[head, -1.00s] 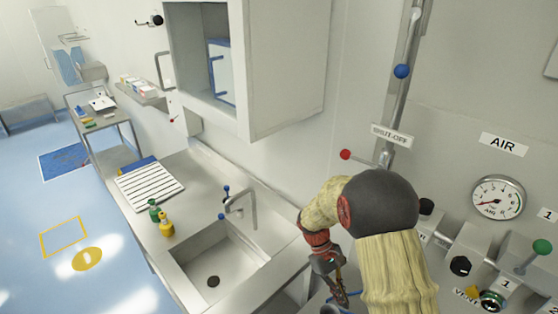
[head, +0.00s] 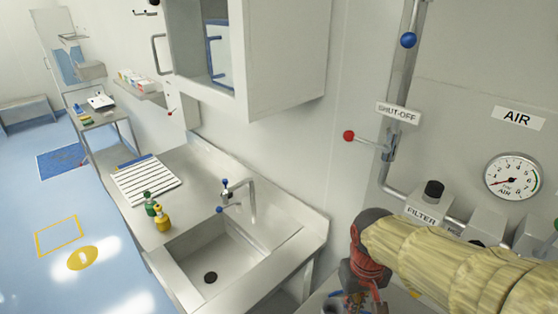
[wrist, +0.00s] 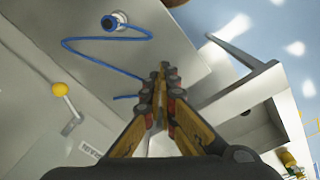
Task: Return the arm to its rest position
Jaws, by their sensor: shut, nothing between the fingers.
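My gripper (wrist: 160,75) is shut and empty in the wrist view, with its fingertips together. In the head view my arm reaches in from the lower right, and my gripper (head: 352,303) is partly cut off at the bottom edge, to the right of the sink. In the wrist view a blue hose (wrist: 85,47) runs from a round port across the grey surface behind my fingers.
The sink (head: 215,268) with its tap (head: 250,200) is left of my arm. A wall cabinet (head: 285,60) hangs above. The shut-off lever (head: 349,136), the filter unit (head: 424,205) and the air gauge (head: 513,177) are on the wall close to my arm. Open floor (head: 100,275) lies at left.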

